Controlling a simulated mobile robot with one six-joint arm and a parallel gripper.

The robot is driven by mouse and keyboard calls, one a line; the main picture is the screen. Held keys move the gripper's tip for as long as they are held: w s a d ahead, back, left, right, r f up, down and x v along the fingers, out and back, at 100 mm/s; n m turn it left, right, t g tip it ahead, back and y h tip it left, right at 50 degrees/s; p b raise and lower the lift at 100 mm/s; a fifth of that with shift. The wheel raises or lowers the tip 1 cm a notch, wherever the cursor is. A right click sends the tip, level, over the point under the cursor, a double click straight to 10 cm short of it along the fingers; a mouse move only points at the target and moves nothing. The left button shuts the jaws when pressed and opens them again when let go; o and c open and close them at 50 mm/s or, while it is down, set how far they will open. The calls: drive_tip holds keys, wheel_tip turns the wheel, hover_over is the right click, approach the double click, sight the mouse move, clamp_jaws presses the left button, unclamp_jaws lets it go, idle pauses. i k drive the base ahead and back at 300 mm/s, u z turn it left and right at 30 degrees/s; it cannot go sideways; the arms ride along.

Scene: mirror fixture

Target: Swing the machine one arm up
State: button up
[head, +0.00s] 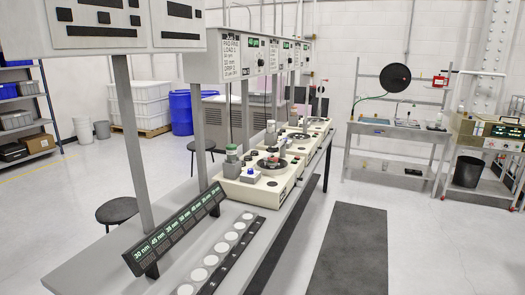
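A row of cream machines stands along a long grey bench (85,270). No number marking the machine is readable. More machines (318,125) stand behind it. My gripper is not in view.
A sloped display strip (175,232) and a rack of white discs (190,290) lie at the bench's near end. Control boxes (236,55) hang above on grey posts. A black stool (117,210) stands left. A dark floor mat (350,250) lies clear to the right.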

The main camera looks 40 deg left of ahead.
sight(271, 150)
drive_tip(key=u, duration=0.5)
drive_tip(key=i, duration=0.5)
drive_tip(key=u, duration=0.75)
drive_tip(key=i, duration=0.8)
drive_tip(key=u, duration=0.6)
drive_tip(key=k, duration=0.55)
drive_tip(key=z, duration=1.35)
